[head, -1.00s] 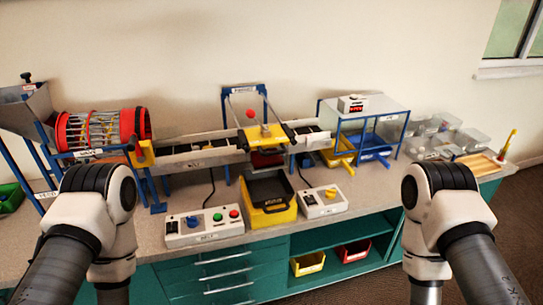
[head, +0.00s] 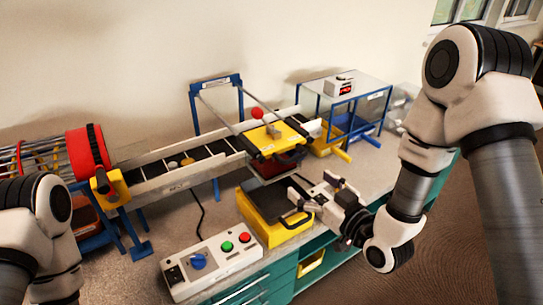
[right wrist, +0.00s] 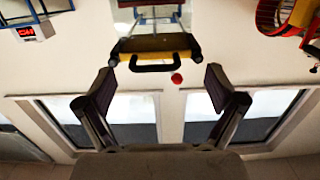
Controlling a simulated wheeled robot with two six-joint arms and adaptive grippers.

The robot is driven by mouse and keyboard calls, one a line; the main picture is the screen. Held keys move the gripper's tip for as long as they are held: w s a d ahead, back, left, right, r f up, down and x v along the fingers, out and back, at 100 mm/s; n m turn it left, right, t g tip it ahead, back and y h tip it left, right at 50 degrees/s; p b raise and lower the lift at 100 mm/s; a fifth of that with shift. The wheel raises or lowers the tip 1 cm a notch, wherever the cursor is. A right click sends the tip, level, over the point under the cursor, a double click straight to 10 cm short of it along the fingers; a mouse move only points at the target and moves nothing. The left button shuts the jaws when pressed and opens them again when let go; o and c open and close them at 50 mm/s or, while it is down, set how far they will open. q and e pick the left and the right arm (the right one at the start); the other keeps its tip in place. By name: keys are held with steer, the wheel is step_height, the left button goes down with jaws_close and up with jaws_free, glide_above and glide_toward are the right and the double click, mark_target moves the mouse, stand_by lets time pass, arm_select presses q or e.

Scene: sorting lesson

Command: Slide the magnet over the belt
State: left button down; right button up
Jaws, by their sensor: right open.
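The magnet (head: 285,142) is a yellow block on a blue-legged frame with two rails. It sits across the right part of the belt (head: 205,153), above a dark red part. Its black handle (right wrist: 153,67) shows in the right wrist view, ahead of my open fingers. My right gripper (head: 312,197) is open and empty, in front of and below the magnet, over the yellow bin's right side. It touches no part of the magnet that I can see. My left gripper is out of the picture.
A yellow bin (head: 246,212) stands below the magnet. A control box (head: 215,262) with a blue knob and green and red buttons is at front left. A red-ended drum (head: 88,150) is at left. A blue-framed clear case (head: 345,108) is at right.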

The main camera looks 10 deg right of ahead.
mark_target(297, 156)
steer(key=shift+t, duration=0.4)
steer(key=w+r, duration=0.1)
steer(key=w, duration=0.1)
steer(key=w+a+p, duration=0.1)
steer(key=w, duration=0.1)
steer(key=w+r, duration=0.1)
steer(key=w, duration=0.1)
steer(key=shift+w+a+r+p, duration=0.25)
steer(key=shift+r+p, duration=0.05)
steer(key=shift+w+d, duration=0.1)
steer(key=shift+w, duration=0.2)
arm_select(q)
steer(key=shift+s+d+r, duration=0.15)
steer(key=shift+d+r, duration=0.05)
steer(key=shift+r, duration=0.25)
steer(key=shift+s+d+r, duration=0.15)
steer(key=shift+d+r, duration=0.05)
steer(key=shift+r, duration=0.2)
arm_select(e)
steer(key=shift+f, duration=0.1)
